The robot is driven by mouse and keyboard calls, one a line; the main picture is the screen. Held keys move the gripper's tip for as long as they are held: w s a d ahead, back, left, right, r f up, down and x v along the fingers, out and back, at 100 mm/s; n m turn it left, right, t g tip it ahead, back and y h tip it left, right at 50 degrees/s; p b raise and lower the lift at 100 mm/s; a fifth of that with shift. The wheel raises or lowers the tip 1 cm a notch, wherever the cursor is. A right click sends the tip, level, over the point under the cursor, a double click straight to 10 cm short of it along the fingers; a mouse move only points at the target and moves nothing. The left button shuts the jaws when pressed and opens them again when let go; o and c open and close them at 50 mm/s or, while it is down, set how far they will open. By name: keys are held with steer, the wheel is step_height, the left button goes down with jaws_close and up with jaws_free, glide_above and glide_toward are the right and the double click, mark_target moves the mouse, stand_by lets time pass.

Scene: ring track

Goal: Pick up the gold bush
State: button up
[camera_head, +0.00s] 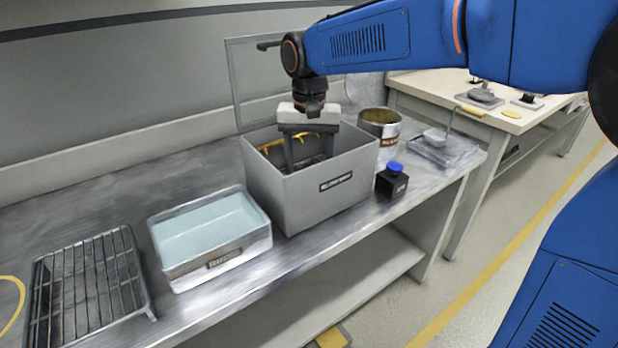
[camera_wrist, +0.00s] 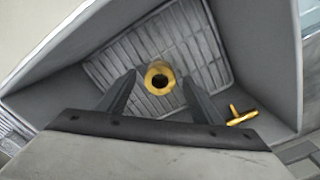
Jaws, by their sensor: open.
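The gold bush (camera_wrist: 160,78) is a short gold ring with a dark hole. In the wrist view it shows between and just beyond my gripper's fingertips, over the ribbed floor of the grey bin (camera_head: 322,197). My gripper (camera_head: 308,165) points down into this bin, its fingers apart on either side of the bush in the wrist view (camera_wrist: 160,82). I see no contact between the fingers and the bush. In the head view the bin's front wall and my fingers hide the bush.
A gold T-shaped piece (camera_wrist: 241,116) lies in the bin to the right. A water-filled tray (camera_head: 210,237) and a wire rack (camera_head: 88,285) stand left of the bin. A metal can (camera_head: 381,130) and a black box with a blue button (camera_head: 392,180) stand close on its right.

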steer(key=c, duration=1.5)
steer(key=shift+o, duration=0.2)
steer(key=shift+r, duration=0.15)
